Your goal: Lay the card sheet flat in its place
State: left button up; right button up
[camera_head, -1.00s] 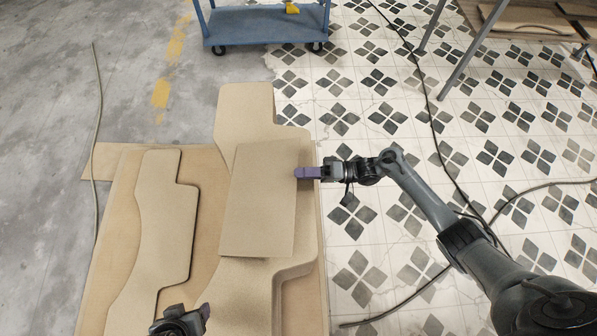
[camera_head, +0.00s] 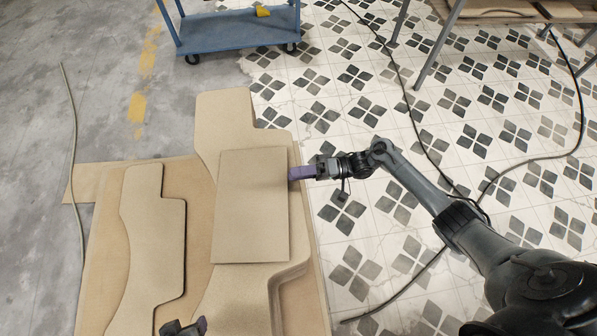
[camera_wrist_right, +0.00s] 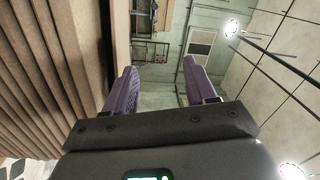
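The card sheet (camera_head: 250,205) is a plain tan rectangle. It lies over the right stack of curved boards (camera_head: 224,108), with part of the stack showing beyond its far and near ends. My right gripper (camera_head: 301,172) has purple fingertips at the sheet's right edge; I cannot tell whether they touch it. In the right wrist view its two fingers (camera_wrist_right: 160,88) stand apart with nothing seen between them. My left gripper (camera_head: 200,325) shows only partly at the bottom edge, and its fingers are too cut off to judge.
A second, lower stack of curved boards (camera_head: 153,245) lies to the left on the same brown base sheet (camera_head: 85,178). A blue cart (camera_head: 235,30) stands at the back. Cables run over the tiled floor at right. Layered board edges (camera_wrist_right: 60,70) fill the wrist view's left side.

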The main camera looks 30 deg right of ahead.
pick_arm(q)
jog(key=shift+d, duration=0.1)
jog(key=shift+f+b, duration=0.35)
pick_arm(e)
jog(key=v, duration=1)
jog(key=shift+d, duration=0.35)
jog(key=shift+s, duration=0.25)
